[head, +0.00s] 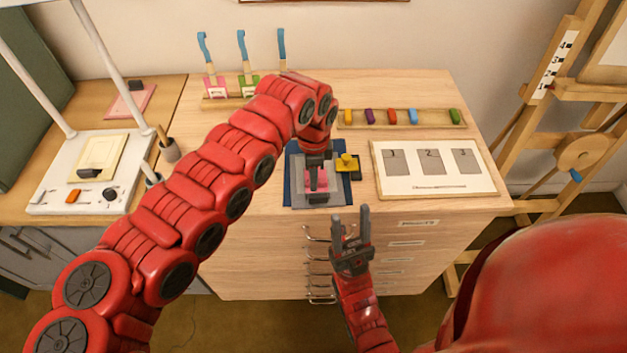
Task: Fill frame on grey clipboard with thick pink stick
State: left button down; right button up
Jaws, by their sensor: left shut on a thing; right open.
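The grey clipboard (331,200) lies on a dark blue mat (289,180) near the table's front edge, below my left arm. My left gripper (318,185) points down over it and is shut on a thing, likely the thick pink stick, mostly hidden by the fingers. Pink (323,182) shows around the fingertips; I cannot tell how much is stick and how much is colour on the clipboard. The frame's outline is not clear. My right gripper (351,225) is open and empty, in front of the drawers, apart from the clipboard.
A yellow-topped block (346,163) sits close right of the clipboard. A white board (440,184) with three grey numbered squares lies further right. A tray (438,125) of several coloured sticks is behind it. Blue-handled tools (242,50) stand at the back left.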

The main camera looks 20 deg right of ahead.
pick_arm(q)
jog(key=shift+w+d+b, duration=0.25)
jog(key=shift+w+b, duration=0.2)
jog(key=shift+w, duration=0.5)
jog(key=shift+w+d+f+b, duration=0.2)
jog(key=shift+w+f+b, duration=0.05)
jog(key=shift+w+b, duration=0.45)
jog(key=shift+w+d+r+b, duration=0.1)
jog(key=shift+w+r+b, duration=0.05)
jog(key=shift+w+b, duration=0.4)
jog(key=shift+w+r, duration=0.1)
jog(key=shift+r, duration=0.4)
notch_tip(320, 180, up, 6)
jog(key=p, duration=0.2)
jog(key=shift+f, duration=0.15)
